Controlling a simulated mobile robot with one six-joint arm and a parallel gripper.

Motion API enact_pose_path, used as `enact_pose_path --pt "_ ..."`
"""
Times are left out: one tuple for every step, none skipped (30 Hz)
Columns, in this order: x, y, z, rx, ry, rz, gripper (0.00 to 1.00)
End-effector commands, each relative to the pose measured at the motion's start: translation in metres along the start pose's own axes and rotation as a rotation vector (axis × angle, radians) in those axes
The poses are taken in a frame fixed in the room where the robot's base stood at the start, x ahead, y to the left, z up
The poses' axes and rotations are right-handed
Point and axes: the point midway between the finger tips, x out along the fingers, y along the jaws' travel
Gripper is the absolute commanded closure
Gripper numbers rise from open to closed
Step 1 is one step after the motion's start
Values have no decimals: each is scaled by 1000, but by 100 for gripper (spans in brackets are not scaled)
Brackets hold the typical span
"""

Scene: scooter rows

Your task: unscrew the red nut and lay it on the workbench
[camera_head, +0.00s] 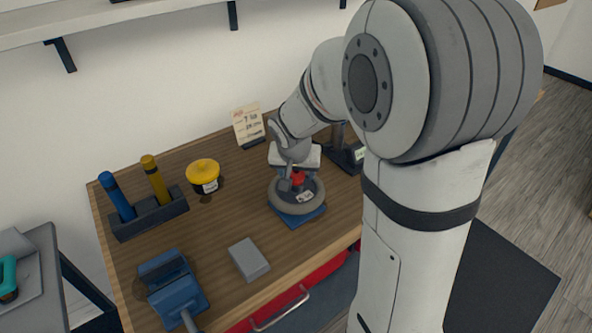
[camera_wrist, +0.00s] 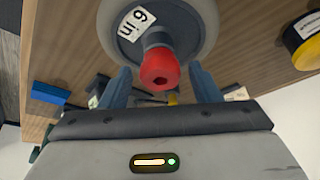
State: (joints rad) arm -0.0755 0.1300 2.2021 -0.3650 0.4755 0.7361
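The red nut (camera_head: 298,177) sits on the hub of a small grey wheel (camera_head: 284,203), which lies on a blue stand (camera_head: 303,219) on the wooden workbench (camera_head: 220,225). In the wrist view the nut (camera_wrist: 158,70) shows its hexagonal socket end, on a grey shaft in front of the wheel (camera_wrist: 108,38). My gripper (camera_head: 297,182) is right over the wheel, pointing down. In the wrist view its blue fingers (camera_wrist: 160,80) stand on either side of the nut with a visible gap at each side. The gripper is open and holds nothing.
A blue vise (camera_head: 172,283) and a grey block (camera_head: 249,259) are at the front left. A yellow-lidded jar (camera_head: 203,174), a holder with blue and yellow tubes (camera_head: 150,219), and a card (camera_head: 248,125) stand behind. Bare bench lies between the jar and block.

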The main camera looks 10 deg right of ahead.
Motion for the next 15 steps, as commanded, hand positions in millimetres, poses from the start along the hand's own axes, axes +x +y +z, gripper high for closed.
enact_pose_path --pt "0 0 0 0 0 0 48" --pt "0 0 0 0 0 0 50" --pt "0 0 0 0 0 0 53" --pt "0 0 0 0 0 0 56" --pt "0 0 0 0 0 0 58" --pt "0 0 0 0 0 0 61" --pt "0 0 0 0 0 0 64" --pt "0 0 0 0 0 0 66" --pt "0 0 0 0 0 0 70" --pt "0 0 0 0 0 0 72" --pt "0 0 0 0 0 0 75" --pt "0 0 0 0 0 0 78" --pt "0 0 0 0 0 0 80" --pt "0 0 0 0 0 0 83" --pt "0 0 0 0 0 0 62"
